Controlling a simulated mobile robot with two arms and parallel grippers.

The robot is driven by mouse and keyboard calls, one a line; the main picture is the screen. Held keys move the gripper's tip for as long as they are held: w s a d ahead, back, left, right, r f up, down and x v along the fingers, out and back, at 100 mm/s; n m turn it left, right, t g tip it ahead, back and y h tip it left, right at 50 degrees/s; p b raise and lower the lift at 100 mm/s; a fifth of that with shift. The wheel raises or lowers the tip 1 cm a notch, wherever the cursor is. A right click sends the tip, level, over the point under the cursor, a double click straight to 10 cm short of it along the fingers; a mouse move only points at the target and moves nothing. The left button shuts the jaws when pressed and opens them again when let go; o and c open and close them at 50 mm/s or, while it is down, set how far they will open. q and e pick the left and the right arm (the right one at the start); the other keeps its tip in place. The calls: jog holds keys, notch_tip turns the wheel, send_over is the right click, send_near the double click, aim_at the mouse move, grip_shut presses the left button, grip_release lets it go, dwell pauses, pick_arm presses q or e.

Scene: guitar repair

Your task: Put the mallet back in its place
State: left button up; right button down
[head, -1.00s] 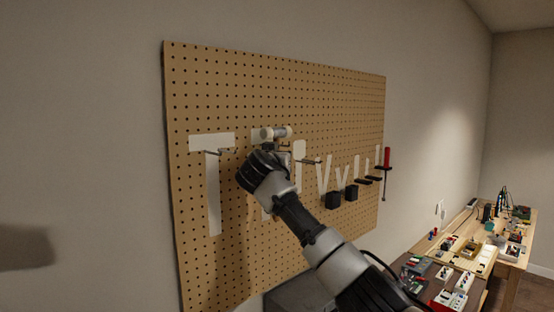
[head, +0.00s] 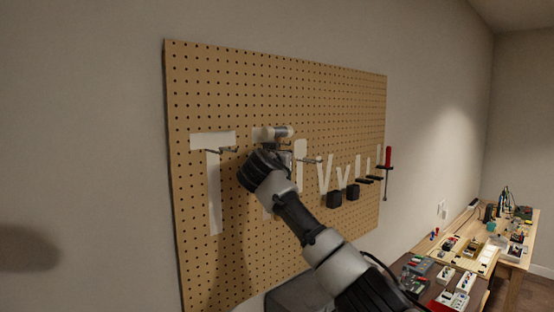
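The mallet's pale cylindrical head (head: 276,132) shows just above my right gripper, in front of the second white T-shaped outline (head: 258,133) on the pegboard. Its handle is hidden behind my gripper and wrist. My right gripper (head: 264,168) is close to the board, directly below the mallet head. Its fingers are hidden, so I cannot see whether they grip the handle. Whether the mallet rests on its hooks cannot be told. My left gripper is out of view.
The pegboard (head: 300,85) hangs on the wall. An empty larger T outline (head: 213,190) with hooks is to the left. To the right are more outlines, two black holders (head: 342,196) and a red-handled tool (head: 388,157). A cluttered bench (head: 480,255) stands at lower right.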

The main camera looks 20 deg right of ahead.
jog(key=shift+f+b, duration=0.35)
dwell(0.3)
jog(key=c, duration=1)
grip_release()
jog(key=shift+o, duration=0.2)
jog(key=shift+a+f, duration=0.1)
jog(key=b+v, duration=0.7)
jog(key=v, duration=0.4)
